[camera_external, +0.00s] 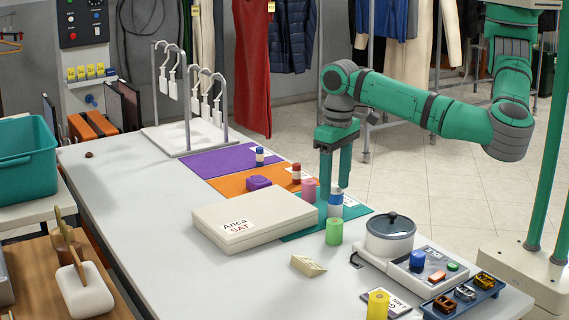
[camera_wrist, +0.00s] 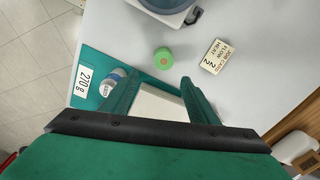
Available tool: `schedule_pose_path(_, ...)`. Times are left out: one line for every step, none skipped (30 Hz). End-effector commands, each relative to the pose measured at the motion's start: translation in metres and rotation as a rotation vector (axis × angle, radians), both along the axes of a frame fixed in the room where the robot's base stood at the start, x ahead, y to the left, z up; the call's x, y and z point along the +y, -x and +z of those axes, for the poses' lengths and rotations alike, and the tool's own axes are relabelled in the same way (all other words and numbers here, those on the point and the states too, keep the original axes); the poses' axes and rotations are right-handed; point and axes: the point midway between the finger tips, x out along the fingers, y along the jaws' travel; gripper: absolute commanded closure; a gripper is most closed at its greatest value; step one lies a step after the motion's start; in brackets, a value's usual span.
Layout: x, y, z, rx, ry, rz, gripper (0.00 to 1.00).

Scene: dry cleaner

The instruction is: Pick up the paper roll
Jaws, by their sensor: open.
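A green roll (camera_external: 334,231) stands upright on the counter, in front of the teal mat. In the wrist view the green roll (camera_wrist: 163,58) shows its round top with a small orange-brown centre, just beyond the fingertips. A pink roll-like cylinder (camera_external: 309,189) and a yellow one (camera_external: 377,305) also stand on the counter; I cannot tell surely which is called the paper roll. My gripper (camera_external: 334,185) points down above the teal mat, behind the green roll. In the wrist view my gripper (camera_wrist: 158,83) is open, with nothing held between its fingers.
A blue-and-white bottle (camera_external: 335,204) stands close to my fingers on the teal mat (camera_external: 290,236). A flat white box (camera_external: 250,220) lies left. A pot (camera_external: 390,236) on a scale stands right. A beige wedge-shaped sign (camera_external: 308,265) lies in front. The counter's front left is clear.

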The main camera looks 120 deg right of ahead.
Motion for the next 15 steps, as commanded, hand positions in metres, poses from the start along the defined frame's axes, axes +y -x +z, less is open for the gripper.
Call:
schedule_pose_path(0.006,0.000,0.001,0.004,-0.017,0.006,0.46)
schedule_pose_path(0.008,0.000,0.000,0.007,-0.022,0.007,0.46)
schedule_pose_path(0.009,0.000,-0.003,0.009,-0.027,0.009,0.46)
schedule_pose_path(0.010,0.000,-0.006,0.009,-0.029,0.009,0.46)
schedule_pose_path(0.010,0.000,-0.009,0.009,-0.028,0.010,0.46)
schedule_pose_path(0.010,0.000,-0.015,0.009,-0.028,0.009,0.46)
schedule_pose_path(0.010,0.000,-0.020,0.010,-0.028,0.009,0.46)
schedule_pose_path(0.010,0.000,-0.024,0.010,-0.027,0.009,0.46)
schedule_pose_path(0.009,0.000,-0.030,0.009,-0.026,0.008,0.46)
schedule_pose_path(0.009,0.000,-0.035,0.010,-0.027,0.008,0.46)
schedule_pose_path(0.009,0.000,-0.039,0.009,-0.027,0.008,0.46)
schedule_pose_path(0.009,-0.001,-0.043,0.007,-0.026,0.008,0.46)
schedule_pose_path(0.009,-0.001,-0.046,0.007,-0.026,0.007,0.46)
schedule_pose_path(0.009,0.000,-0.049,0.007,-0.026,0.007,0.46)
schedule_pose_path(0.009,-0.001,-0.052,0.007,-0.026,0.007,0.46)
